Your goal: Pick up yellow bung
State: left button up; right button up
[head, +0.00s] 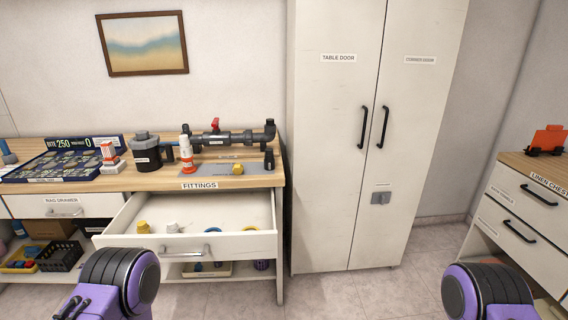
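The open fittings drawer (200,244) holds a yellow piece (143,227) at its left and a flatter yellow piece (250,228) near its right front corner. Another small yellow piece (238,169) sits on a grey plate on the counter above. All are small, and I cannot tell for certain which is the yellow bung. Purple and black parts of my two arms show at the bottom left and bottom right. Neither gripper's fingers are in view, and both arms are apart from the drawer.
White pieces (173,227) lie in the drawer, which juts out from the wooden counter (205,182). A black pot (146,152) and a pipe with a red valve (228,136) stand above. A tall closed cupboard (330,190) is right of it. Floor (335,294) before the cupboard is clear.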

aim_at(237, 168)
jog(key=z, duration=0.2)
jog(key=i, duration=0.9)
jog(key=u, duration=0.2)
